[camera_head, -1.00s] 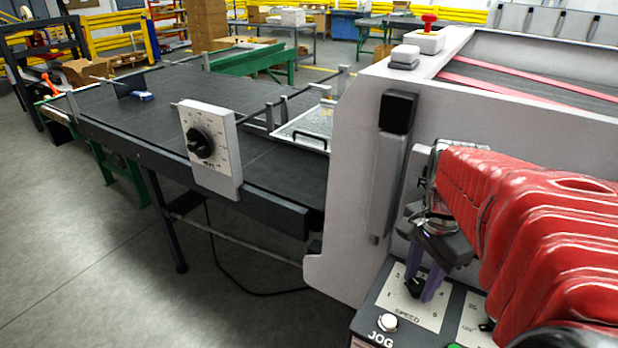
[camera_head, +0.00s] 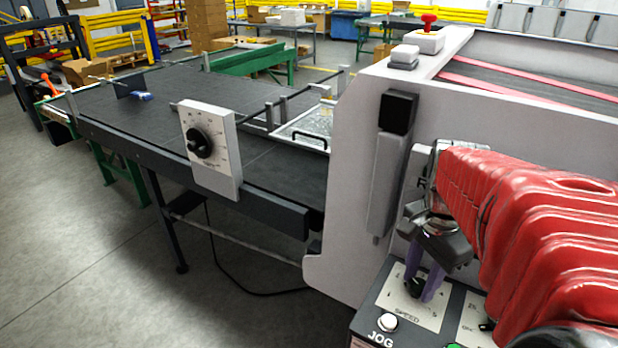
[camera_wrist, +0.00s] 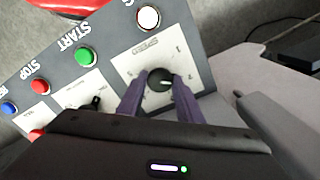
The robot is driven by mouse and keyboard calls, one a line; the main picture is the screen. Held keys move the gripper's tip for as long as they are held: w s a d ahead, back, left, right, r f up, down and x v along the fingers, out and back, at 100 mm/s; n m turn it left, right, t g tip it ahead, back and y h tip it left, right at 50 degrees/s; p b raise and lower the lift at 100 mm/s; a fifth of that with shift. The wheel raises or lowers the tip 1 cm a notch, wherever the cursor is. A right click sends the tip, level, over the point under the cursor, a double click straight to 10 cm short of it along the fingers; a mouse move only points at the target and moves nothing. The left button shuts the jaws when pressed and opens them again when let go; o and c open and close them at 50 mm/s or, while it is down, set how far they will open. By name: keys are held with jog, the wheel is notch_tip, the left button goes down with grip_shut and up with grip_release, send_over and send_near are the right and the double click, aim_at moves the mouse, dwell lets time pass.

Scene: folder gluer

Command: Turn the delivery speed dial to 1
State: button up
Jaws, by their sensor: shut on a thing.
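A small black knob (camera_head: 415,287) sits on a pale plate marked SPEED (camera_head: 406,312) on the dark control panel, lower right in the head view. In the wrist view the same knob (camera_wrist: 159,80) shows a pale pointer mark and numbers around it, too small to read surely. My gripper (camera_head: 423,288) is shut on this knob, with its purple fingers on opposite sides. The fingers also show in the wrist view (camera_wrist: 160,90). Another dial, with a larger black knob (camera_head: 199,144), is on a white box (camera_head: 226,165) at the side of the delivery belt; my gripper is far from it.
A white JOG button (camera_head: 387,322) is close beside the SPEED plate. Green (camera_wrist: 86,56), red (camera_wrist: 39,86) and blue (camera_wrist: 9,108) buttons and another small black knob (camera_wrist: 96,103) share the panel. The grey machine wall (camera_head: 350,200) rises just behind. The dark belt (camera_head: 150,100) stretches left.

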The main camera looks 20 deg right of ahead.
aim_at(419, 285)
jog(key=shift+s+d, duration=0.1)
dwell(0.4)
jog(key=o, duration=1)
jog(key=shift+o, duration=0.2)
jog(key=shift+r, duration=0.1)
notch_tip(419, 285, up, 14)
jog(key=shift+f, duration=0.2)
